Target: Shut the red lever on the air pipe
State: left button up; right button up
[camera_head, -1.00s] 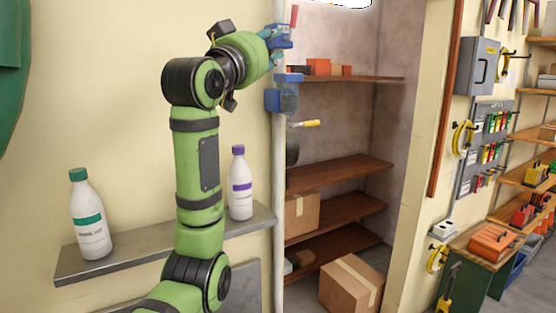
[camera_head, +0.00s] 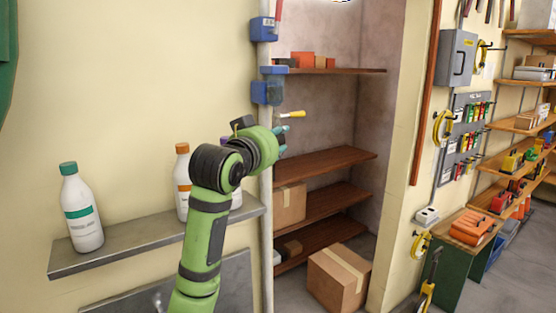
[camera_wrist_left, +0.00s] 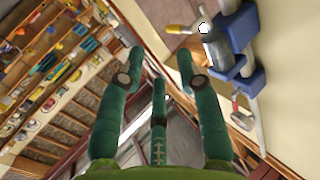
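The red lever (camera_head: 279,10) sticks up beside the upper blue valve body (camera_head: 263,30) on the pale vertical pipe (camera_head: 266,215), at the top of the head view; its upper end is cut off. A lower blue valve (camera_head: 267,92) carries a yellow-handled lever (camera_head: 292,114) pointing right. My left gripper (camera_head: 281,142) is below the yellow handle, close to the pipe in the picture and well below the red lever. In the left wrist view its teal fingers (camera_wrist_left: 158,75) are spread with nothing between them. Blue valve parts (camera_wrist_left: 240,40) and the yellow handle (camera_wrist_left: 178,29) show there at upper right.
A grey wall shelf (camera_head: 140,246) holds a green-capped bottle (camera_head: 80,210), an orange-capped bottle (camera_head: 183,185) and a purple-capped bottle mostly hidden by my arm. Right of the pipe is an alcove with wooden shelves (camera_head: 325,160) and a cardboard box (camera_head: 338,278) on the floor.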

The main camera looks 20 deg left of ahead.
pick_arm(q)
jog(key=shift+g, duration=0.4)
jog(key=shift+d+f, duration=0.2)
jog(key=shift+f, duration=0.9)
jog(key=shift+d+f, duration=0.15)
jog(key=shift+f, duration=0.95)
